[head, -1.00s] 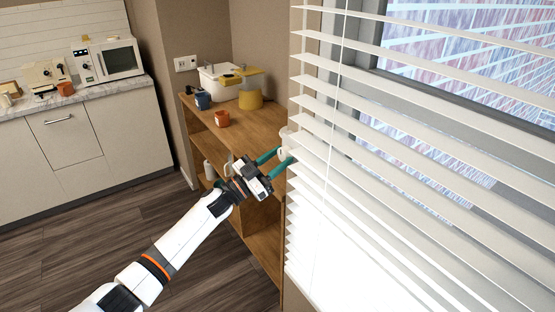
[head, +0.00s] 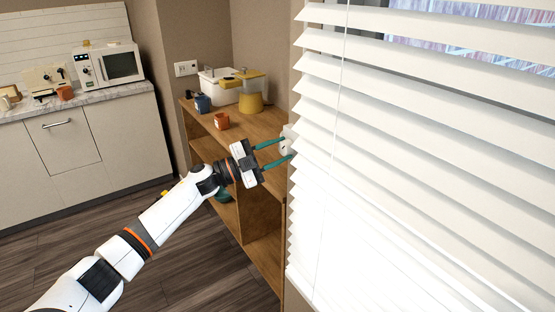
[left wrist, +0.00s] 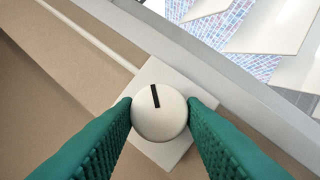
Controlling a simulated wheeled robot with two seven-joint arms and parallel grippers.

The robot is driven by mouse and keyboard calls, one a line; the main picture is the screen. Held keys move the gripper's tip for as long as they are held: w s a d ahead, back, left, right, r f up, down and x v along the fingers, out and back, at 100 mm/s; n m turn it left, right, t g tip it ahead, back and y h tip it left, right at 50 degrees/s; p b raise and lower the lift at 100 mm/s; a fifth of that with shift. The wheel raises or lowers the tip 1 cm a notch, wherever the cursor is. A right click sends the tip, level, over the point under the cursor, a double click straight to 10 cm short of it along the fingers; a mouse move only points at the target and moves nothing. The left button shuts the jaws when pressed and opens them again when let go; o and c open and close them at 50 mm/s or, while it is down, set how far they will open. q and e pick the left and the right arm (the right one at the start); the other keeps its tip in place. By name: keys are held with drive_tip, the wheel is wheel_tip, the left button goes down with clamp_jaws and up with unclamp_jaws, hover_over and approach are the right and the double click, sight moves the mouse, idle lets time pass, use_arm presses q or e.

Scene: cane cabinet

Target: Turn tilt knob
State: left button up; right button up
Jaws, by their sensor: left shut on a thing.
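The tilt knob is a round white knob (left wrist: 160,112) with a black mark, on a pale square plate (left wrist: 150,75) on the wall. In the left wrist view the mark runs nearly upright, its top leaning slightly left. My left gripper (left wrist: 160,115) is shut on the knob, with one green finger on each side. In the head view my left gripper (head: 289,148) reaches the knob's plate beside the blind's left edge, and the knob itself is hard to make out. The white slatted blind (head: 400,150) has its slats tilted, with narrow gaps between them. My right gripper is not in view.
A counter with a microwave (head: 108,64) is at the far left.

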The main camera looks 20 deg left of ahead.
use_arm(q)
drive_tip(key=m+g+b, duration=0.1)
drive_tip(key=m+g, duration=0.1)
drive_tip(key=m, duration=0.2)
drive_tip(key=shift+a, duration=0.1)
drive_tip(key=shift+r+m+g+y+b, duration=0.15)
drive_tip(key=shift+m+g+y+b, duration=0.3)
drive_tip(key=shift+m, duration=1.45)
drive_tip(key=o, duration=1)
